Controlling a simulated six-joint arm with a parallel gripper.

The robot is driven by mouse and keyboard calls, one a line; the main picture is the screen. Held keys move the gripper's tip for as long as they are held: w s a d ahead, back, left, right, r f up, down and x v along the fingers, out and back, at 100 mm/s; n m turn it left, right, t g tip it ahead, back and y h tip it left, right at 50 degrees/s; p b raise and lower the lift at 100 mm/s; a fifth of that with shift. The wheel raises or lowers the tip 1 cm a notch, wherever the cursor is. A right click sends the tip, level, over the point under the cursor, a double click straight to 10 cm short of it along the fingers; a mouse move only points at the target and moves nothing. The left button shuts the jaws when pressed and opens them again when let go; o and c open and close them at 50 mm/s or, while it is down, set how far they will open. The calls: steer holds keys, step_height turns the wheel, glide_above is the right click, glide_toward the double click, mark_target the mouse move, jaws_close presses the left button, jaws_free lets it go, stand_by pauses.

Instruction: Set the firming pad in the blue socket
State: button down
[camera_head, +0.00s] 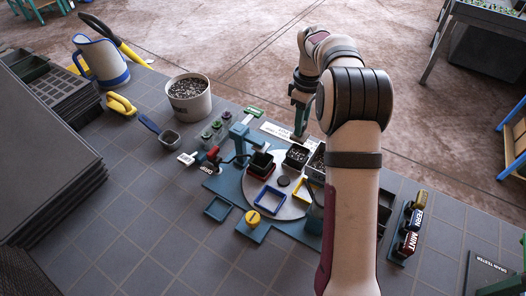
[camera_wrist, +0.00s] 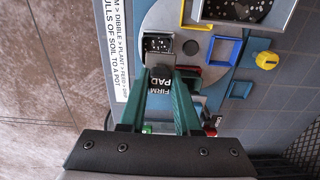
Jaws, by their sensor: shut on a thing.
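In the wrist view my gripper (camera_wrist: 161,78) is shut on the firming pad (camera_wrist: 161,84), a dark block with white "FIRM PAD" lettering. The pad's lower end appears over or beside a black soil-filled pot (camera_wrist: 158,43); I cannot tell whether they touch. In the head view my gripper (camera_head: 299,132) is above the far side of the round plate, and the pad is hard to make out. The blue socket (camera_head: 270,212), an empty square frame, lies at the plate's near left. In the wrist view the blue socket (camera_wrist: 224,61) is right of the pad.
An empty yellow frame (camera_head: 302,199) is right of the blue one. A black pot (camera_head: 261,163) sits in a red frame. A yellow knob (camera_head: 252,218) stands at the front. A blue post (camera_head: 239,134) rises left of the plate.

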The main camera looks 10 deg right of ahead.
steer(key=s+a+r+m, duration=0.4)
steer(key=s+a+r, duration=0.2)
steer(key=a+r, duration=0.2)
steer(key=n, duration=0.4)
glide_above(219, 209)
steer(key=shift+f, duration=10.45)
steer(key=shift+f, duration=0.15)
steer(key=c, duration=0.5)
jaws_free()
steer(key=shift+c, duration=0.2)
step_height(219, 209, up, 8)
